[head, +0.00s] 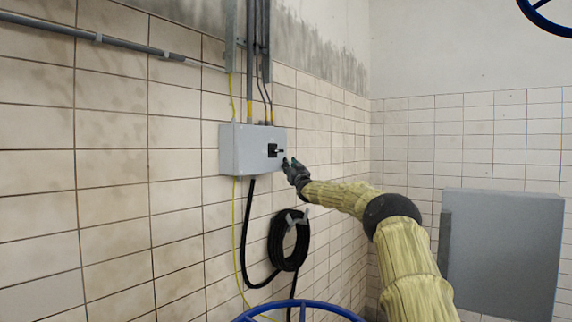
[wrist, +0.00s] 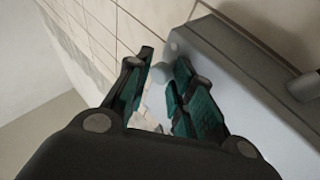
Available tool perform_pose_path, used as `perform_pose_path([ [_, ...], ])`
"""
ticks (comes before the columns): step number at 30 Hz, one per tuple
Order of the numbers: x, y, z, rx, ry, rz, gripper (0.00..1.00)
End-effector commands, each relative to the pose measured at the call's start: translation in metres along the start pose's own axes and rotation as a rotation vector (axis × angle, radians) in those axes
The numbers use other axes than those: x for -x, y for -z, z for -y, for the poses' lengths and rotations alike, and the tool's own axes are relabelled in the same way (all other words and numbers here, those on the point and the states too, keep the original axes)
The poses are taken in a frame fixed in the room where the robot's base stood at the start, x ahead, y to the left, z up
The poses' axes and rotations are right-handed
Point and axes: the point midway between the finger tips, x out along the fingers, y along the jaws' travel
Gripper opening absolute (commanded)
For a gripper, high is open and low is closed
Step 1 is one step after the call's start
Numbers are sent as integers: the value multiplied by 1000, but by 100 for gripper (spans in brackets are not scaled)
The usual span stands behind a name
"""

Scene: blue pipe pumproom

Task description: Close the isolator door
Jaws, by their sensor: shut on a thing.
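The isolator is a light grey box (head: 242,151) on the tiled wall in the head view, with a black switch (head: 273,151) on its face. My gripper (head: 287,164) is at the right edge of that face, just below and right of the switch. The fingers partly hide the knob. I cannot tell how far the isolator door stands from its frame.
Conduits (head: 250,65) rise above the box. A coiled black hose (head: 289,240) hangs on the wall below my gripper. A blue wheel (head: 298,312) is at the bottom edge, another blue wheel (head: 545,14) at top right. A large grey panel (head: 505,250) stands at right.

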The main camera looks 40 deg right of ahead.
Motion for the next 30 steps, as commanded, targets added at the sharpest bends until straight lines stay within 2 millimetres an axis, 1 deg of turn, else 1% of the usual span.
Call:
perform_pose_path([
  [1,-4,21,-8,-7,-12,-27,0],
  [5,-5,22,-6,-8,-11,-28,0],
  [6,-5,22,-5,-8,-10,-29,31],
  [8,-5,23,-4,-8,-9,-29,42],
  [13,-6,22,0,-8,-6,-28,42],
  [24,-2,15,-8,-2,-11,-19,42],
  [30,-2,13,-9,0,-11,-17,42],
])
